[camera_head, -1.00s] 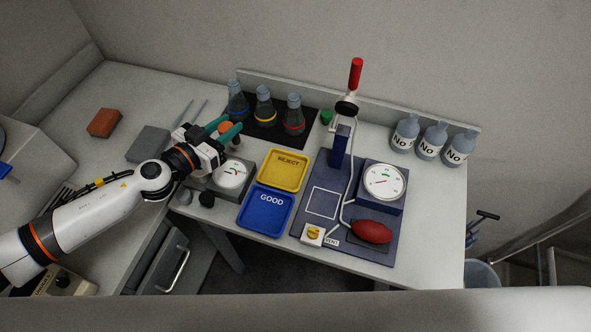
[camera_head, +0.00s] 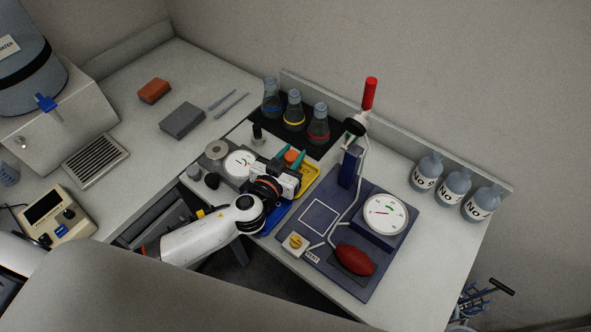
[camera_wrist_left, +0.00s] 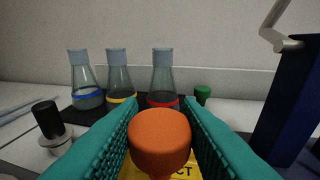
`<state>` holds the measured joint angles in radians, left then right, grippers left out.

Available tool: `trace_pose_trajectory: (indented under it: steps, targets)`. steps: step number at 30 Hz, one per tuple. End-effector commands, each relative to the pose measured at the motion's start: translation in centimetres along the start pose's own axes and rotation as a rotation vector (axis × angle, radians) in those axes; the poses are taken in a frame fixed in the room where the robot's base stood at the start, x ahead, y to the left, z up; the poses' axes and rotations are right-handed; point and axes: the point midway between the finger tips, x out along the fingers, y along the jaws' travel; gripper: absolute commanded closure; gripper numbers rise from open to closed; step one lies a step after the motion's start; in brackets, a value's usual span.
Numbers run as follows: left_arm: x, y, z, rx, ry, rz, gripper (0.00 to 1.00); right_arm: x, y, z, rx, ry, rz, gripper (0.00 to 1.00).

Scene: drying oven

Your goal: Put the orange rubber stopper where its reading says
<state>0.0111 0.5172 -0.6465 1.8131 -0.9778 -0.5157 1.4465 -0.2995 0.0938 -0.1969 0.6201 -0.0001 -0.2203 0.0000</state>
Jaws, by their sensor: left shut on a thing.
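My left gripper (camera_head: 289,157) has teal fingers shut on the orange rubber stopper (camera_head: 292,157). The stopper also shows between the fingers in the left wrist view (camera_wrist_left: 160,142). It is held above the yellow REJECT tray (camera_head: 313,171), part of which shows beneath it in the left wrist view (camera_wrist_left: 131,172). My arm covers most of the blue tray (camera_head: 285,214). The small white dial (camera_head: 239,163) stands left of the gripper; its needle is too small to read surely. My right gripper is out of view.
Flasks with blue (camera_head: 271,98), yellow (camera_head: 293,110) and red (camera_head: 318,124) bands stand behind the gripper. A blue stand with a red-tipped lever (camera_head: 370,93), large dial (camera_head: 386,214) and red bulb (camera_head: 355,259) is to the right. "No" bottles (camera_head: 452,188) line the back right.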

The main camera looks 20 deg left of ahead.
Motion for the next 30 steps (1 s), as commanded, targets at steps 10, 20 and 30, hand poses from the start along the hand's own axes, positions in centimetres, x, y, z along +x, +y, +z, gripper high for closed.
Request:
trace_pose_trajectory:
  steps: [10, 20, 30]
  targets:
    - [0.7, -0.1, -4.3, 0.001, 0.001, -0.001, 0.90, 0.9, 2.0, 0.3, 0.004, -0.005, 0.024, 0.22]
    - [0.8, 0.0, -4.8, -0.002, -0.001, -0.001, 0.90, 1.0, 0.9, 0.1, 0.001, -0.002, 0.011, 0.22]
    - [0.8, -0.1, -5.1, -0.002, -0.001, -0.002, 0.47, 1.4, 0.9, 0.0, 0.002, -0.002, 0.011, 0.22]
